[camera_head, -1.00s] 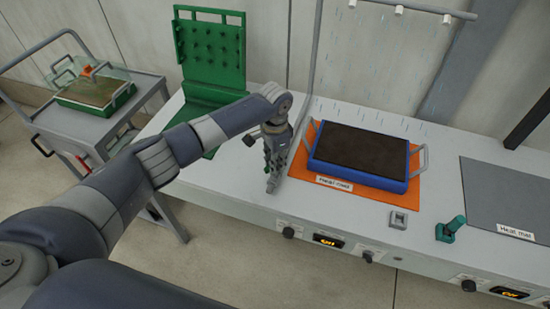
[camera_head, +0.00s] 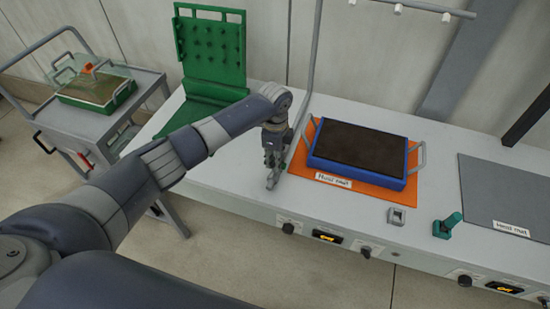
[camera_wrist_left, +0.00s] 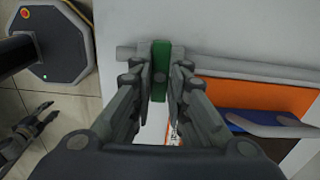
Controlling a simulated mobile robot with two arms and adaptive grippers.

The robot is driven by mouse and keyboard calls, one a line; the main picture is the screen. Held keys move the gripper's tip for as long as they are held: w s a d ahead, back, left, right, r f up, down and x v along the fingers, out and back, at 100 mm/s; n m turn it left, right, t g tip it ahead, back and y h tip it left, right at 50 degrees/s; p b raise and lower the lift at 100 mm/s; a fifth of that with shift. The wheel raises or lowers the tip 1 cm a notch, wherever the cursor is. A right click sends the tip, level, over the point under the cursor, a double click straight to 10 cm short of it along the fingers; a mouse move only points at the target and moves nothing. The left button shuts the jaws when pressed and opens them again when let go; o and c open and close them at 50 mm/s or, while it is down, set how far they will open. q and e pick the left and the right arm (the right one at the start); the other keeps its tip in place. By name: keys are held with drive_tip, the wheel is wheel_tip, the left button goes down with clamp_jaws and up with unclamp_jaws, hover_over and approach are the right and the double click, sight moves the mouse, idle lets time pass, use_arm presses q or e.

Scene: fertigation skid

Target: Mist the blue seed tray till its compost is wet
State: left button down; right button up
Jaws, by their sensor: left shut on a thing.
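The blue seed tray (camera_head: 405,172) sits on an orange heat mat (camera_head: 310,172) on the bench, filled with dark brown compost (camera_head: 360,146). My left gripper (camera_head: 271,180) is at the bench's front, left of the mat. In the left wrist view its fingers (camera_wrist_left: 160,85) are shut on a green handle (camera_wrist_left: 160,68) at a grey pipe (camera_wrist_left: 225,65). The fingers mostly hide this handle in the head view. Nozzles (camera_head: 398,10) hang from the overhead bar, with no drops visible below. What looks like my right gripper (camera_wrist_left: 38,122) shows small in the left wrist view.
A green pegged rack (camera_head: 210,55) stands at the bench's back left. A cart (camera_head: 95,128) at the left carries a green tray (camera_head: 98,100). A grey heat mat (camera_head: 505,190) lies bare at the right. A teal lever (camera_head: 448,224) and small grey block (camera_head: 396,216) stand near the front edge.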

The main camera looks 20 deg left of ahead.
use_arm(q)
drive_tip(key=shift+w+r+m, duration=0.1)
drive_tip(key=shift+m, duration=0.2)
drive_tip(key=c, duration=1.6)
unclamp_jaws()
drive_tip(key=shift+o, duration=0.2)
wheel_tip(320, 180, up, 12)
drive_tip(key=shift+d, duration=0.1)
